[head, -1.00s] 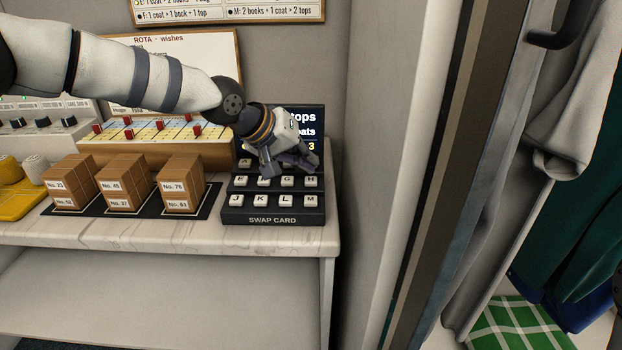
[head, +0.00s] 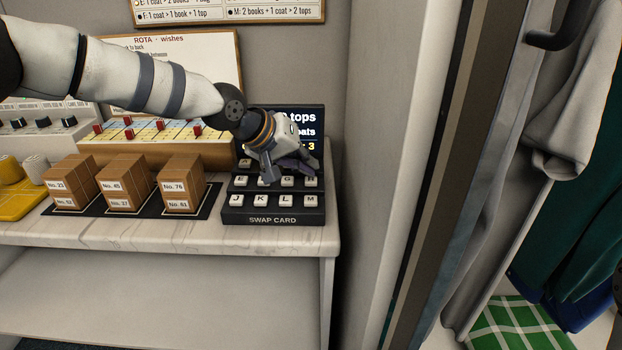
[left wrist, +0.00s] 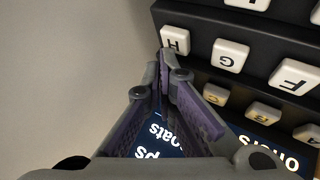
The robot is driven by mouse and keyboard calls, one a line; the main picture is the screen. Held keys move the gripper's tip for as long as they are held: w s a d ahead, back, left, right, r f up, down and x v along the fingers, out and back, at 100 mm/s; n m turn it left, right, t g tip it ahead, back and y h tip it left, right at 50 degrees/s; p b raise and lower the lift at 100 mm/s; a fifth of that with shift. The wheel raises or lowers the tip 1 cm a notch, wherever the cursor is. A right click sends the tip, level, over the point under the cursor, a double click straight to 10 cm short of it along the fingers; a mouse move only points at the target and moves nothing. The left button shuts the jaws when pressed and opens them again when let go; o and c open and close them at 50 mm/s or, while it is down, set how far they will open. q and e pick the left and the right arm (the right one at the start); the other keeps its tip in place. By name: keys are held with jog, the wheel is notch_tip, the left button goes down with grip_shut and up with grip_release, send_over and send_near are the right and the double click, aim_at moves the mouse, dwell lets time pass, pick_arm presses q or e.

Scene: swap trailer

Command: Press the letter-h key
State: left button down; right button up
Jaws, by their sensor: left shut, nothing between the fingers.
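The letter-h key (head: 311,181) is a white square key at the right end of the second row from the front on the black SWAP CARD keypad (head: 272,220). In the left wrist view the H key (left wrist: 175,41) shows upside down, just beyond my fingertips. My left gripper (head: 309,171) reaches over the keypad from the left, its tips at the H key's rear edge and partly covering its letter. In the left wrist view the left gripper (left wrist: 165,58) is shut and empty. I cannot tell whether the tips touch the key. My right gripper is not in view.
The G key (left wrist: 228,57) sits beside H. The keypad's screen (head: 310,118) stands behind, partly hidden by my gripper. Brown boxes (head: 181,183) stand left of the keypad on the marble-topped counter (head: 150,234). A pale wall edge (head: 385,170) rises to the right.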

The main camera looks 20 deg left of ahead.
aim_at(307, 178)
pick_arm(q)
jog(key=shift+f, duration=0.5)
dwell(0.5)
jog(key=shift+r, duration=0.95)
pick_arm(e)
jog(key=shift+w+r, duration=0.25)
pick_arm(q)
jog(key=shift+r+p, duration=0.6)
jog(key=shift+r, duration=1.95)
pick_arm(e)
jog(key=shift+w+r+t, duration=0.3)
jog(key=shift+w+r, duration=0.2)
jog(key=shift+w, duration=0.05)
pick_arm(q)
jog(key=shift+f, duration=0.1)
